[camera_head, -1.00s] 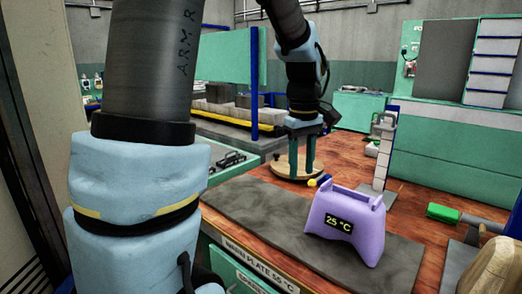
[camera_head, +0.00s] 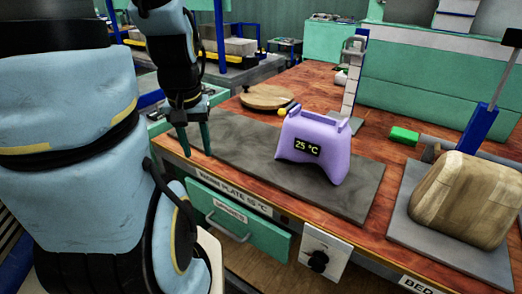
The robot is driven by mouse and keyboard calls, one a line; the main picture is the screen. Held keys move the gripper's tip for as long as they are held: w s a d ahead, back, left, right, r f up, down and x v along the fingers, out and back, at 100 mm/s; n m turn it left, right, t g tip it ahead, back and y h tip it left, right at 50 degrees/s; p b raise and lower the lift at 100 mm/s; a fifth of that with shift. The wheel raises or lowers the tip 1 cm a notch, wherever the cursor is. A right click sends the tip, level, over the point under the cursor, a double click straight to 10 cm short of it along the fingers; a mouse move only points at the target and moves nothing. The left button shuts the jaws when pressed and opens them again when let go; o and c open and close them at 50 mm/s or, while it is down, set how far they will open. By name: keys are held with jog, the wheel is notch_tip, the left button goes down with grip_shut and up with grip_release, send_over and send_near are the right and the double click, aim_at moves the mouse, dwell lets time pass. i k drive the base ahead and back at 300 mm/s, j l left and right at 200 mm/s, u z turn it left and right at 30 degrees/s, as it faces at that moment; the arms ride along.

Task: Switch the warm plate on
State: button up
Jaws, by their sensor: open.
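The warm plate (camera_head: 240,140) is a dark grey slab on the wooden bench, with a "WARM PLATE" label (camera_head: 235,188) on the bench's front edge. A purple device (camera_head: 312,168) with a 25 °C display stands on the slab. A black rotary knob (camera_head: 318,261) sits on a white panel (camera_head: 330,243) below the bench edge, right of the drawer. My gripper (camera_head: 194,148) is open and empty, fingers pointing down near the slab's left end, well left of and above the knob. Whether its fingertips touch anything is unclear.
A green drawer (camera_head: 262,240) with a handle lies below the label. A beige lump (camera_head: 462,198) lies on a grey slab at the right. Space before the knob looks clear.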

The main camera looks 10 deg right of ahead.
aim_at(316, 263)
jog(key=k+j, duration=0.3)
jog(key=k, duration=0.2)
jog(key=k+j, duration=0.35)
jog(key=k, duration=0.15)
